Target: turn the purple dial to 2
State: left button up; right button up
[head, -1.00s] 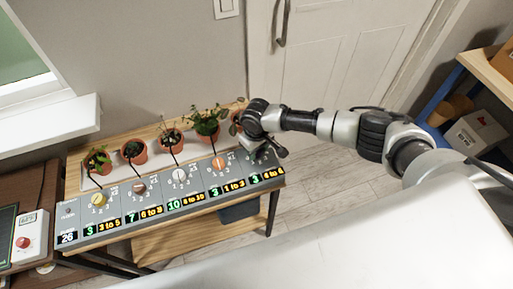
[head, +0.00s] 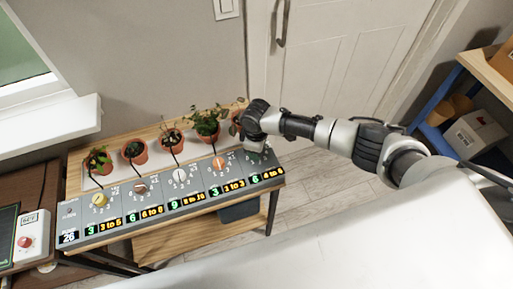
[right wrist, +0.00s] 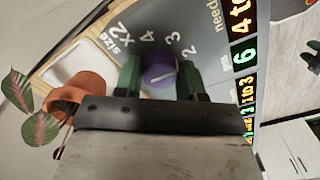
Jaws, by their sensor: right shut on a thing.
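The purple dial (right wrist: 160,72) sits on the grey control panel (head: 160,204), in its rightmost section, with numbers around it; 2, 3 and 4 are readable. Its white pointer line shows, but I cannot tell surely which number it points to. My right gripper (right wrist: 160,78) is shut on the dial, one green fingertip on each side. In the head view my right gripper (head: 256,147) is at the panel's right end and hides the dial. The green display (right wrist: 242,56) beside this dial reads 6, next to a yellow range starting with 4. My left gripper is not in view.
Other dials, yellow (head: 98,199), brown (head: 139,187), white (head: 180,175) and orange (head: 219,163), line the panel to the left. Several potted plants stand behind; the rightmost pot (right wrist: 82,90) is close to my right gripper. A red-knobbed box (head: 28,238) stands at left.

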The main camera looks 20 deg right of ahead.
jog(key=shift+n, duration=0.3)
jog(key=o, duration=0.9)
jog(key=shift+r, duration=0.1)
notch_tip(320, 180, up, 11)
jog(key=shift+f+b, duration=0.15)
jog(key=shift+b, duration=0.2)
